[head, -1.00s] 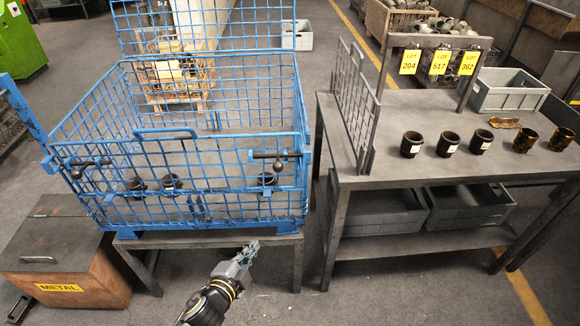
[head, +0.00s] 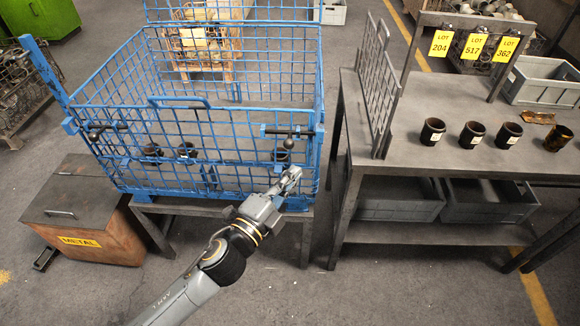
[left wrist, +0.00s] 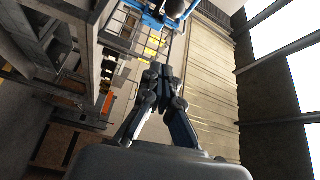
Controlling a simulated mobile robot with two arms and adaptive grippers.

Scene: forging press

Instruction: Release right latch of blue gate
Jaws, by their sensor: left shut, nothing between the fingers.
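The blue wire cage with its front gate (head: 190,165) stands on a low grey stand. The gate's right latch (head: 287,132) is a dark bar with a round knob at the upper right of the gate. The left latch (head: 100,130) sits at the gate's upper left. My left gripper (head: 290,178) is shut and empty, in front of the gate's lower right, below the right latch and apart from it. In the left wrist view, its fingers (left wrist: 163,80) are together, with blue cage parts beyond. My right gripper is not in view.
Several dark cups (head: 187,151) show inside the cage. To the right is a grey table (head: 420,180) with cups, an upright wire panel (head: 381,85) and yellow lot tags. A brown METAL box (head: 90,215) stands at the lower left. Floor in front is clear.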

